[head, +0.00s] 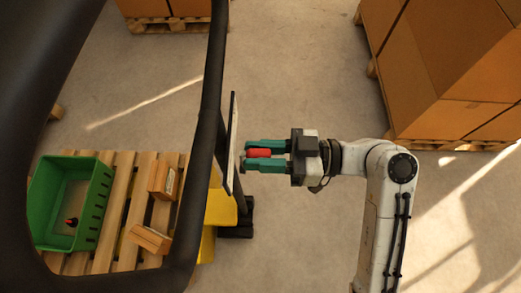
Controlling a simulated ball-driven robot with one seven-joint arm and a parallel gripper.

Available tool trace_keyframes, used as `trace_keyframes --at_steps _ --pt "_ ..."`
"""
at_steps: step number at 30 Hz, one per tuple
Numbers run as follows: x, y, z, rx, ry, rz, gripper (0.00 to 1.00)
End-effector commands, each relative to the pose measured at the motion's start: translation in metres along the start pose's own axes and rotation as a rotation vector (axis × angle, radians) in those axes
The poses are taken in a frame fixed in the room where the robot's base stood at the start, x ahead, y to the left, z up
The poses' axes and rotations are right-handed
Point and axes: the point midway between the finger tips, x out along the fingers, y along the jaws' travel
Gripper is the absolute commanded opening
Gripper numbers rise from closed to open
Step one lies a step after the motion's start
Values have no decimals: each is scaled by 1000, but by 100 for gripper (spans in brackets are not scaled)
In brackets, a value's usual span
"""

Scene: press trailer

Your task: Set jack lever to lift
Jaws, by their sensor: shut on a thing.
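My gripper (250,156) is in the middle of the head view, its teal fingers pointing left. It is shut on a red piece (259,153), which appears to be the grip of the jack lever. The piece lies between the fingers, close to the right side of an upright panel (232,145) seen nearly edge-on. The rest of the lever and its setting cannot be made out. The yellow jack body (221,207) shows below the panel, partly behind a thick black bar.
The black bar (206,130) curves across the left foreground. Behind it, a wooden pallet (118,200) bears a green crate (98,200) and small cardboard boxes (150,238). Large cartons (450,60) stand on a pallet at the upper right. Floor between is clear.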

Motion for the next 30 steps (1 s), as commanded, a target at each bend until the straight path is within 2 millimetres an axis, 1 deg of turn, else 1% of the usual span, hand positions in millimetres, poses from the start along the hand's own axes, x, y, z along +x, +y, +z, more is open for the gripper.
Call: trace_keyframes --at_steps 1,6,20,26,30 --pt "0 0 0 0 0 0 15" --pt "0 0 0 0 0 0 0" --pt "0 1 -1 12 -1 0 0" --pt "0 5 -3 82 -1 -1 0" --pt "0 12 -4 174 -2 0 0"
